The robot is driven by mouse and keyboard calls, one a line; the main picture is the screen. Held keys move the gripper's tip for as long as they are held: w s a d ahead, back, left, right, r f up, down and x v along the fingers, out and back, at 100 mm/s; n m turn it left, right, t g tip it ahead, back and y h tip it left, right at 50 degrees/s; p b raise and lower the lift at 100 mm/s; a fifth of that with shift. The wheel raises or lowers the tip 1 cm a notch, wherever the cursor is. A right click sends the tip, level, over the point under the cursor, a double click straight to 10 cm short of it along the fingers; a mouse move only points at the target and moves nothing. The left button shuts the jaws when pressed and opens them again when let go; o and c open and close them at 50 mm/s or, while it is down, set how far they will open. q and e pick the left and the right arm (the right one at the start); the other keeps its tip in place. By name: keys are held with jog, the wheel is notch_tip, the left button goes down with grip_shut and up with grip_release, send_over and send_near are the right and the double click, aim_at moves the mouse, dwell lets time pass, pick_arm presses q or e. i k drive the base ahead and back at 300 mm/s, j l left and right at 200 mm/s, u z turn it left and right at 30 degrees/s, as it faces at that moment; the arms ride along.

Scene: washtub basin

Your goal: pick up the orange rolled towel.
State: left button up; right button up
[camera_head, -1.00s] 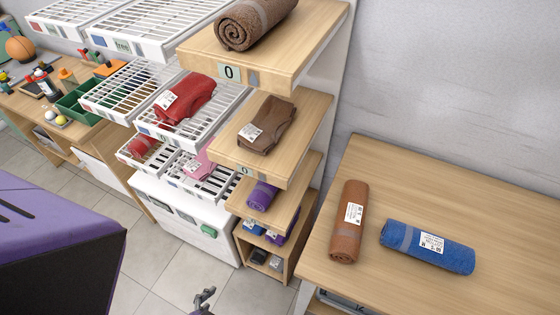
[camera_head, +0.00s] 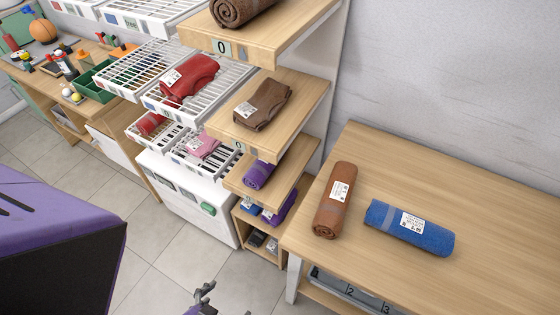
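The orange rolled towel appears as a brownish-orange roll (camera_head: 332,215) with a white label and a lighter band. It lies on the wooden table at the right, near its left edge, lengthwise away from me. A blue rolled towel (camera_head: 408,228) lies just to its right, apart from it. Part of a gripper, which seems to be my left one (camera_head: 208,297), shows at the bottom edge, low over the floor and well left of the orange towel. Most of it is cut off, so its opening is unclear. My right gripper is out of view.
A shelf unit (camera_head: 270,145) with brown and purple towels stands left of the table (camera_head: 470,190). White wire racks (camera_head: 190,95) hold red and pink towels. The table's back and right are clear. A grey bin (camera_head: 350,290) sits beneath it.

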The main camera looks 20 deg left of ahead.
aim_at(328, 219)
jog(key=k+l+u, duration=0.15)
jog(key=l, duration=0.25)
jog(key=k+l+u, duration=0.1)
jog(key=l, duration=0.25)
jog(key=k+l+u, duration=0.15)
jog(key=l, duration=0.2)
jog(key=k+l+u, duration=0.15)
jog(key=l, duration=0.2)
jog(key=k, duration=0.05)
